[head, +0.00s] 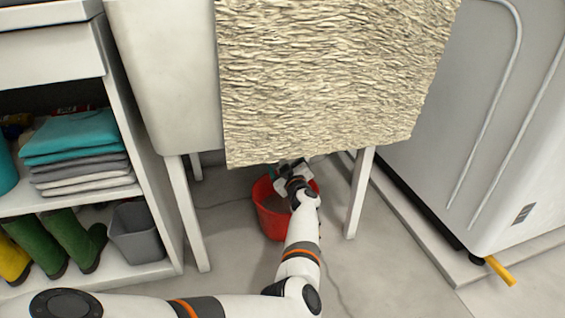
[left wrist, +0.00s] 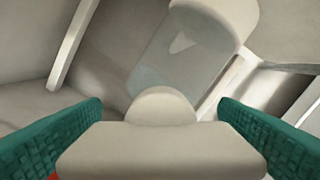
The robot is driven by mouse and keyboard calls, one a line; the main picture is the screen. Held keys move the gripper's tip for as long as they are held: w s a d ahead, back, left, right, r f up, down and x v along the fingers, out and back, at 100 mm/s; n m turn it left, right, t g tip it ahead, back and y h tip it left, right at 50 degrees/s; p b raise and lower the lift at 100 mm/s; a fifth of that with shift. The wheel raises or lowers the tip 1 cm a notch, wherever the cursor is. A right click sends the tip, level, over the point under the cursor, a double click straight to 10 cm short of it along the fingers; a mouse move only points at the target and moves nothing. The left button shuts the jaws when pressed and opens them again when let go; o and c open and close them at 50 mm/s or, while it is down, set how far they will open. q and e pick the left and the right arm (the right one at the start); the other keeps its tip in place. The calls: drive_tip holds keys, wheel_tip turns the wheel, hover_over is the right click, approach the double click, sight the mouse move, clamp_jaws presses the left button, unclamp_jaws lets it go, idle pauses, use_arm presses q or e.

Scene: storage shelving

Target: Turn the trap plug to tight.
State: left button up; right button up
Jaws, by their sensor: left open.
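The trap plug (left wrist: 160,150) is a pale beige piece with a wide flat bar and a rounded knob above it, in the left wrist view. It lies between the two green finger pads of my left gripper (left wrist: 160,140), which is open, with narrow gaps seen at the sides. A pale trap body (left wrist: 185,50), partly see-through, is behind the plug. In the head view my left gripper (head: 287,168) reaches under the sink, above a red bucket (head: 270,222). There the plug is hidden. The plug's tightness cannot be told. My right gripper is out of view.
A rough patterned cloth (head: 330,80) hangs over the front of the white sink (head: 165,80). Its legs (head: 360,195) stand either side of my arm. A shelf unit with towels (head: 80,150), boots and a grey bin (head: 138,232) is left; a white appliance (head: 480,130) is right.

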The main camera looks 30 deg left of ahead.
use_arm(q)
drive_tip(key=shift+c, duration=0.4)
drive_tip(key=c, duration=0.9)
drive_tip(key=shift+r+m+p, duration=0.2)
drive_tip(key=shift+m+p, duration=0.1)
drive_tip(key=shift+p, duration=0.4)
drive_tip(key=m+p, duration=0.1)
drive_tip(key=p, duration=0.1)
drive_tip(key=shift+r+m+p, duration=0.1)
drive_tip(key=shift+m+p, duration=1.15)
drive_tip(key=shift+m, duration=0.15)
drive_tip(key=shift+f+m+p, duration=0.2)
drive_tip(key=shift+m+p, duration=0.25)
drive_tip(key=shift+m, duration=0.75)
drive_tip(key=shift+s, duration=0.1)
